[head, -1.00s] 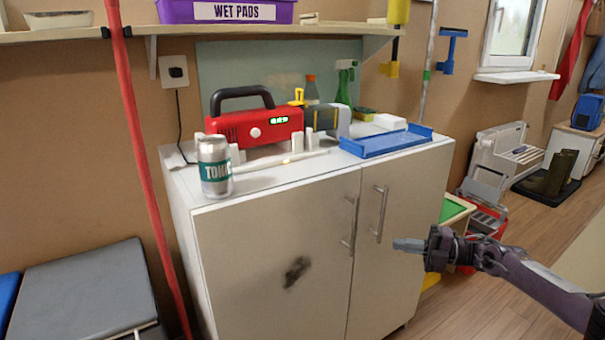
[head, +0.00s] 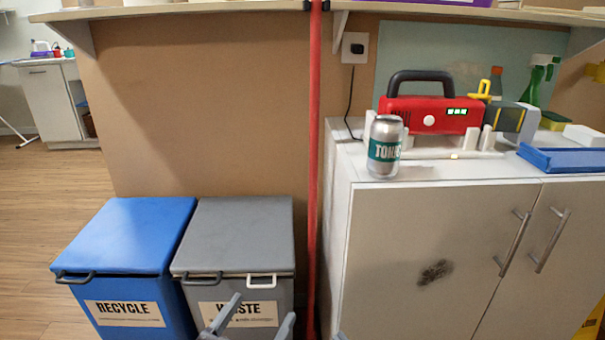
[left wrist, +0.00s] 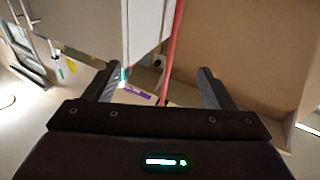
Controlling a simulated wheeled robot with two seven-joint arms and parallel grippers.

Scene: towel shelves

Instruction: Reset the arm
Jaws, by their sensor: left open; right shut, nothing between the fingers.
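My left gripper (head: 256,318) is at the bottom of the head view, in front of the grey waste bin. Its two fingers are spread, with nothing between them. The left wrist view shows the same open fingers (left wrist: 157,84), with the red pole and a purple item beyond them. A small grey tip of what looks like my right gripper (head: 338,336) shows at the bottom edge, by the cabinet's left side; its fingers are together and the rest is out of frame.
A blue recycle bin (head: 135,235) and a grey waste bin (head: 240,235) stand left of a red pole (head: 314,180). A white cabinet (head: 400,230) at the right carries a can (head: 385,147), a red device (head: 432,115) and a blue tray (head: 565,160). Open floor lies far left.

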